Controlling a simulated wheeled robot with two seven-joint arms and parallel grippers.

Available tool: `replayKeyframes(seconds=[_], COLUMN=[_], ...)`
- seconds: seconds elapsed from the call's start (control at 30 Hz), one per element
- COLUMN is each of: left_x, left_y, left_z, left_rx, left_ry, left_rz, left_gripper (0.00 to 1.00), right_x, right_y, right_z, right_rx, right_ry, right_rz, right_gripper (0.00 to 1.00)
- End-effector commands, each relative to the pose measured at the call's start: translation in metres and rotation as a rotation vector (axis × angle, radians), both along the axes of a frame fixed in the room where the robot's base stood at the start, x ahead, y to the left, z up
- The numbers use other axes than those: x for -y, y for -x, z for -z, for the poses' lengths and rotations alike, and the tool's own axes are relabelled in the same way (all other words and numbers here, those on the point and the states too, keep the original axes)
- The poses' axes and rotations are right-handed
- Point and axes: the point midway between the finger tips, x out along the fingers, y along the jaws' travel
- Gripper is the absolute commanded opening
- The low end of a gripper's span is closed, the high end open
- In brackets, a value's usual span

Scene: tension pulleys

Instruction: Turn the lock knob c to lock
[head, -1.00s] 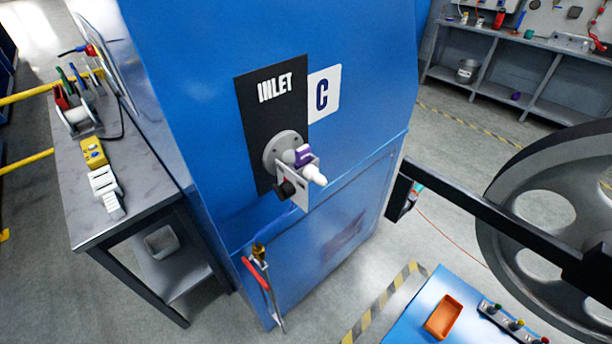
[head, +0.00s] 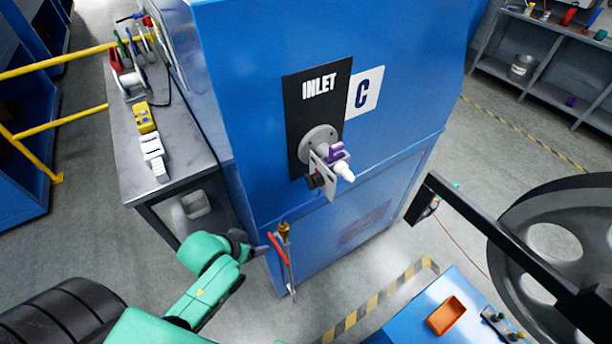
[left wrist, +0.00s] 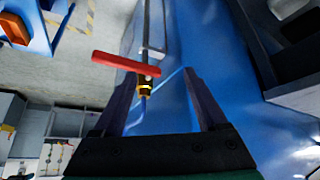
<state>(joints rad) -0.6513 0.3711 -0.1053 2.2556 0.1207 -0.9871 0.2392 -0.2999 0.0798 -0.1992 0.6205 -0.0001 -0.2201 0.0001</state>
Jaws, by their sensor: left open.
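Below the lettering a round grey flange (head: 317,142) bears a metal bracket with a purple piece (head: 336,151), a white rounded tip (head: 345,172) and a dark knob (head: 315,181). I cannot tell for sure which of these is lock knob c. My left gripper (head: 264,247) is low and left of this fitting, beside a red-handled valve (head: 278,249). In the left wrist view my left gripper (left wrist: 162,88) has its fingers apart, with the red handle (left wrist: 126,64) beyond them. My right gripper is not in view.
A grey workbench (head: 180,165) with tools stands left of the cabinet. A large grey pulley wheel (head: 510,222) and a black bar (head: 500,230) stand at the right. A blue table with an orange tray (head: 446,315) is at lower right. Floor shows between.

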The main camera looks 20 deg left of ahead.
Motion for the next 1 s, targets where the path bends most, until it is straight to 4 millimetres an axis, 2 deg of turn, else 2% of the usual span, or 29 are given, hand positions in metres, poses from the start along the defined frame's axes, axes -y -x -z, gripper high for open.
replayKeyframes(seconds=[0.03,0.2,0.37,0.53,0.67,0.73,0.87,1.0], left_x=[0.0,0.009,0.013,0.008,0.004,0.003,0.013,0.037], left_y=[-0.005,-0.023,-0.03,-0.028,-0.026,-0.027,-0.037,-0.06], left_z=[-0.01,-0.032,-0.056,-0.105,-0.135,-0.141,-0.14,-0.135], left_rx=[0.054,0.226,0.348,0.414,0.421,0.423,0.429,0.433], left_ry=[0.032,0.233,0.511,0.923,1.124,1.164,1.176,1.175], left_rz=[0.007,0.011,0.029,0.066,0.093,0.099,0.103,0.106], left_gripper=[0.75,0.75,0.75,0.75,0.75,0.75,0.75,0.75], right_x=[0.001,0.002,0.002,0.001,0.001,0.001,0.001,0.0], right_y=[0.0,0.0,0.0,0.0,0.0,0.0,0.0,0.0], right_z=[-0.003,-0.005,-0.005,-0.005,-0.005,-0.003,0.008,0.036], right_rx=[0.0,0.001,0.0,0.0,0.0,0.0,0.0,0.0], right_ry=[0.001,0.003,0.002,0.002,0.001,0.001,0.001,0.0], right_rz=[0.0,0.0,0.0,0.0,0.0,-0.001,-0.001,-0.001], right_gripper=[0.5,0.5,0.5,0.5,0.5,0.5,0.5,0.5])
